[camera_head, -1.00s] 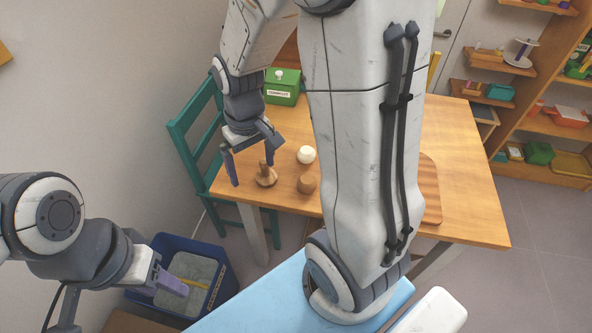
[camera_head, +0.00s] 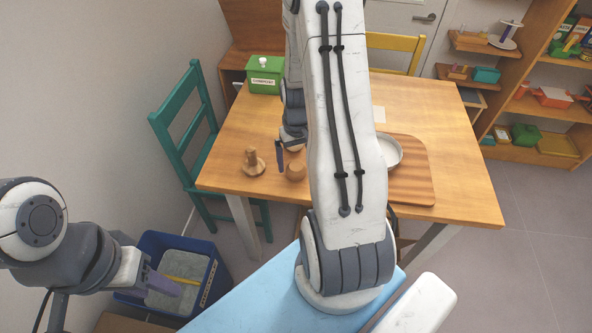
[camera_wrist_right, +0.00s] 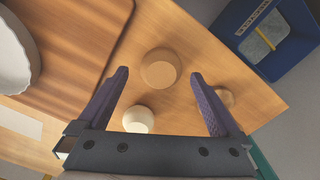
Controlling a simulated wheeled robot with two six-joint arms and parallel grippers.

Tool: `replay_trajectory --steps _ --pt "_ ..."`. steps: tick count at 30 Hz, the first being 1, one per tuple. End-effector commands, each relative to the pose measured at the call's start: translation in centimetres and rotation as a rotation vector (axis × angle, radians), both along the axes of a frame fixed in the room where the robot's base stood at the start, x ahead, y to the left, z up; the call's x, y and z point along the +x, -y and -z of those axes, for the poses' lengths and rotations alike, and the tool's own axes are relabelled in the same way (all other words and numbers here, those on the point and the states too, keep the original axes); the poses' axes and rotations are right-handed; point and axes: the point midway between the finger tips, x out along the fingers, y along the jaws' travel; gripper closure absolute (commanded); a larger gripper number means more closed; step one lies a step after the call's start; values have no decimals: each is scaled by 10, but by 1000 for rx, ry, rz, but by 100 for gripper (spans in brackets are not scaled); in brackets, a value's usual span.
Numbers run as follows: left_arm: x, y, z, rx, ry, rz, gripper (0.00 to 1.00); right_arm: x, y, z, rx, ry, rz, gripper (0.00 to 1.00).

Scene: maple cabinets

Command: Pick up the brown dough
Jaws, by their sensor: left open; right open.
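The brown dough (camera_head: 296,172) is a small rounded lump on the wooden table, near its front edge. In the right wrist view the brown dough (camera_wrist_right: 159,67) lies ahead of and between the two fingertips. My right gripper (camera_wrist_right: 160,76) is open and empty, pointing down over the table. In the head view, one purple finger of my right gripper (camera_head: 281,156) shows just behind and left of the dough; the other is hidden. My left gripper (camera_head: 165,282) is open and empty at the lower left, by the blue bin.
A pale ball (camera_wrist_right: 138,119) and a turned wooden piece (camera_head: 253,161) are close to the dough. A wooden board (camera_head: 415,180) with a white bowl (camera_head: 388,151) lies right. A green box (camera_head: 265,76) stands at the back. The blue bin (camera_head: 222,279) is on the floor.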

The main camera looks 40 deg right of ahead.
Motion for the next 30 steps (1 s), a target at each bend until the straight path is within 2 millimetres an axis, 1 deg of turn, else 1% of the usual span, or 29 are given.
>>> replay_trajectory --steps 1,3,6,9,15,16,17,18,20,21,22,23,30 --pt "0 0 -1 0 0 0 50 0 -2 10 3 -5 -1 0" --pt "0 0 -1 0 0 0 50 1 -2 21 3 -4 0 0" --pt "0 0 -1 0 0 0 50 1 -2 32 2 -2 0 0" --pt "0 0 -1 0 0 0 50 1 -1 36 0 -1 0 0" --pt "0 0 -1 0 0 0 50 2 -1 37 0 0 0 0" --pt "0 0 -1 0 0 0 50 1 -1 36 0 0 0 8" --pt "0 0 -1 0 0 0 50 1 -1 36 0 0 0 19" --pt "0 0 -1 0 0 0 50 1 -1 36 0 0 0 34" --pt "0 0 -1 0 0 0 50 1 -1 36 0 0 0 57" --pt "0 0 -1 0 0 0 50 1 -1 36 0 0 0 73" --pt "0 0 -1 0 0 0 50 1 -1 36 0 0 0 84" --pt "0 0 -1 0 0 0 50 2 -1 36 0 0 0 88" --pt "0 0 -1 0 0 0 50 2 -1 35 0 0 0 88"
